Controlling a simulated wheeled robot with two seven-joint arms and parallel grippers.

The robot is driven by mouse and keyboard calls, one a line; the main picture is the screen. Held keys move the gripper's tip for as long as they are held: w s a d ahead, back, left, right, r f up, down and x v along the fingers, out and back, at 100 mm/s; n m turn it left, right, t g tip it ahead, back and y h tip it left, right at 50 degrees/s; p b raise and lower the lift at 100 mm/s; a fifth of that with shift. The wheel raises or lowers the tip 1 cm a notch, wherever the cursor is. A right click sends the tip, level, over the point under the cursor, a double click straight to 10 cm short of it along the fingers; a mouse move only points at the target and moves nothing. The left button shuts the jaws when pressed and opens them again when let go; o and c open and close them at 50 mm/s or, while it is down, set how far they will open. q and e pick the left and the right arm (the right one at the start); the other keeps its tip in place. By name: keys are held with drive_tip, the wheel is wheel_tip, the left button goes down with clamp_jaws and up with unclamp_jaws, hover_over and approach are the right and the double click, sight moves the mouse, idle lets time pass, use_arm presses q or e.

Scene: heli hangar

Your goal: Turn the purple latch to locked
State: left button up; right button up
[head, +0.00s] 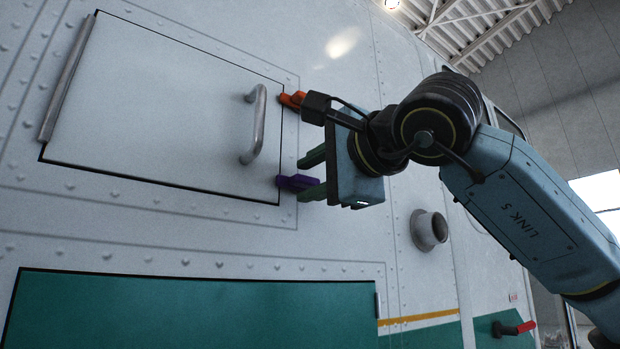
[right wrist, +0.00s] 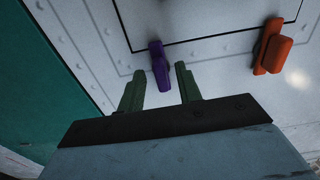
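The purple latch (head: 297,182) is at the lower right edge of the white hatch door (head: 170,105). In the head view it lies roughly level, with one end over the door's edge. In the right wrist view the purple latch (right wrist: 160,68) shows ahead of and between the finger tips. My right gripper (head: 311,176) is open, its two green fingers pointing at the panel beside the latch. The fingers also show apart in the right wrist view (right wrist: 157,88), with nothing clasped between them. I cannot tell whether a finger touches the latch. My left gripper is not in view.
An orange latch (head: 292,100) sits above the purple one and shows in the right wrist view (right wrist: 272,48). A metal handle (head: 255,125) stands out from the door. A round port (head: 429,230) protrudes right of the gripper. A red-tipped handle (head: 515,328) is at lower right.

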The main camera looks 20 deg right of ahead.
drive_tip(key=b+v, duration=0.3)
drive_tip(key=v, duration=1)
